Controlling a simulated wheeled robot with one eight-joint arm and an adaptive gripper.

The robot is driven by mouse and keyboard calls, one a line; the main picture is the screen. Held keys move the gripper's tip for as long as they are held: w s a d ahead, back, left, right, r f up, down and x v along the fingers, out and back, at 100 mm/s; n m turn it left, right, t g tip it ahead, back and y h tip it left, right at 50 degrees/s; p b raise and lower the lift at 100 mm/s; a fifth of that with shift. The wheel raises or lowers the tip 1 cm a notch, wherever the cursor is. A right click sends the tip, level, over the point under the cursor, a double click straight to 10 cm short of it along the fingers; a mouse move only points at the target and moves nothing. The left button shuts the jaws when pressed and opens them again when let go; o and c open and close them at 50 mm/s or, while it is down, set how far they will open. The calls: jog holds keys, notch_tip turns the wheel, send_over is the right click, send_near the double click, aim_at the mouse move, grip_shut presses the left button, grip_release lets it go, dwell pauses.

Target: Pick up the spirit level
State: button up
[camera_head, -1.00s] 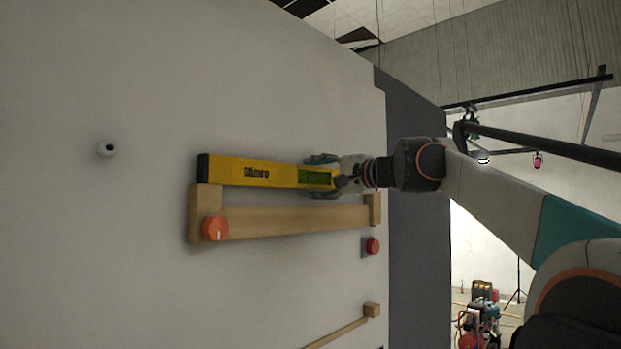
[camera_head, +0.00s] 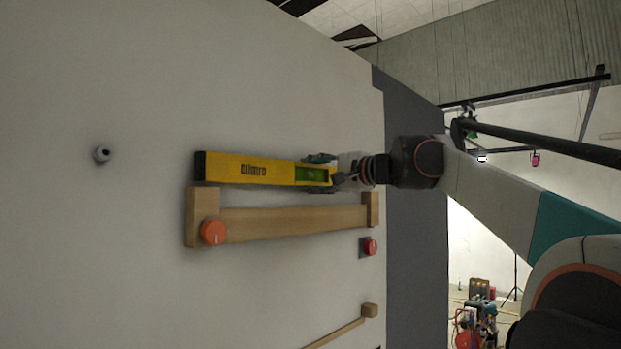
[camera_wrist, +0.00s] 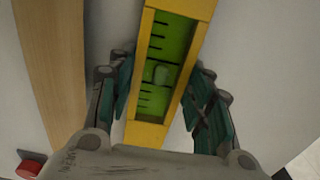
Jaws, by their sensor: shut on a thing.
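The spirit level (camera_head: 240,169) is a long yellow bar with a black end cap at its left and a green vial window near its right end. In the wrist view the level (camera_wrist: 180,8) runs up the middle of the picture between the teal fingers of my gripper (camera_wrist: 158,98). The level's far end is out of that view.
A wooden shelf-like bar (camera_head: 290,218) is just below the level, with an orange knob (camera_head: 213,232) on its left block. A red button (camera_head: 369,246) and another thin wooden bar (camera_head: 340,331) are lower. A small round knob (camera_head: 102,154) is at the left. The wall above is clear.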

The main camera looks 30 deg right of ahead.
jog(key=shift+s, duration=0.1)
jog(key=v, duration=1.5)
dwell(1.1)
